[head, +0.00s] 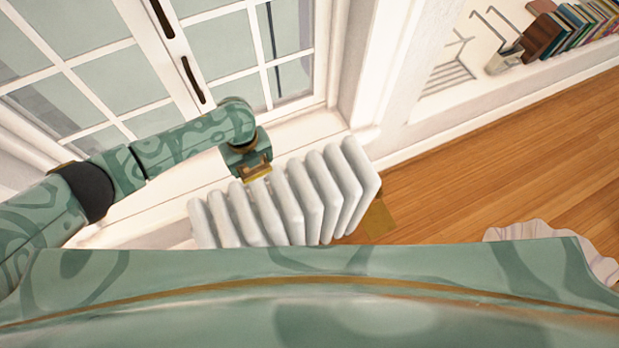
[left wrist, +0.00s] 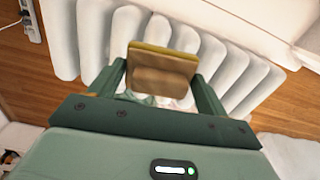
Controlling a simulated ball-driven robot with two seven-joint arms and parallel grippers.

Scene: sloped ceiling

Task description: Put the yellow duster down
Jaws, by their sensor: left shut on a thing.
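My left gripper (head: 250,163) is above the top of the white radiator, in front of the window. It is shut on the yellow duster (head: 257,173), of which only a small yellow part shows in the head view. In the left wrist view the duster (left wrist: 162,72) is a block with a yellow edge and a brown face, held between the two green fingers of the left gripper (left wrist: 160,85). The radiator's ribs lie behind and below it. I cannot tell whether the duster touches the radiator. My right gripper is not in view.
The white ribbed radiator (head: 330,190) stands under the window (head: 215,45) and its sill (head: 300,128). A white shelf (head: 560,70) with books (head: 572,32) is at the upper right. A pale frilled thing (head: 525,230) shows at the lower right.

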